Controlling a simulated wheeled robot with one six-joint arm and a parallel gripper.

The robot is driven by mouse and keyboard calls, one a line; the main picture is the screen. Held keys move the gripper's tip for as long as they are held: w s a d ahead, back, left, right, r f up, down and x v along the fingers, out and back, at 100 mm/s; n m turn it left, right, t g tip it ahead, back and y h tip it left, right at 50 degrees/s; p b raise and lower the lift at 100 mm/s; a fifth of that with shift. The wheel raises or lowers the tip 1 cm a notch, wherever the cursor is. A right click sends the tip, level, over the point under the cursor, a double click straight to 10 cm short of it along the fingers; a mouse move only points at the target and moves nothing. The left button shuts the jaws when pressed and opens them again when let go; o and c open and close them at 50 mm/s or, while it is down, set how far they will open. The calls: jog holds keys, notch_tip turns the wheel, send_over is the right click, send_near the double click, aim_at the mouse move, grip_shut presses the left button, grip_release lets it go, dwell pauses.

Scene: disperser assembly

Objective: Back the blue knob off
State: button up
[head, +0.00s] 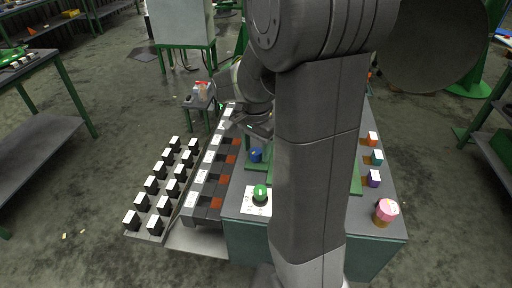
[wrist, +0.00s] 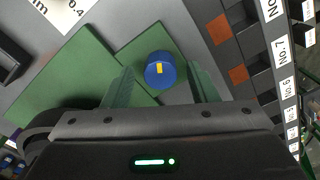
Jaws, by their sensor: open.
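The blue knob (wrist: 160,72) has a yellow mark on its top and stands by the edge of a green plate (wrist: 60,75) in the wrist view. It also shows in the head view (head: 256,155), left of my arm column. My gripper (wrist: 160,85) is open in the wrist view, with one green finger on each side of the knob. The fingers look apart from the knob; how far the tips are above or below its top I cannot tell. In the head view the gripper (head: 258,130) is above and behind the knob, and its fingers are hard to make out.
A green knob (head: 260,193) on a white label is nearer on the bench. Rows of black blocks with white tops (head: 163,182) and a labelled rack (head: 212,165) lie left. Coloured knobs and a pink one (head: 386,209) stand right. My arm hides the bench's middle.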

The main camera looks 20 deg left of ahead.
jog(key=c, duration=1)
jog(key=shift+n, duration=0.3)
jog(key=n, duration=0.5)
jog(key=shift+p, duration=0.4)
jog(key=n, duration=0.5)
jog(key=shift+n, duration=0.3)
jog(key=n+p, duration=0.1)
jog(key=n, duration=0.4)
jog(key=shift+n, duration=0.3)
jog(key=n, duration=0.4)
jog(key=shift+n, duration=0.7)
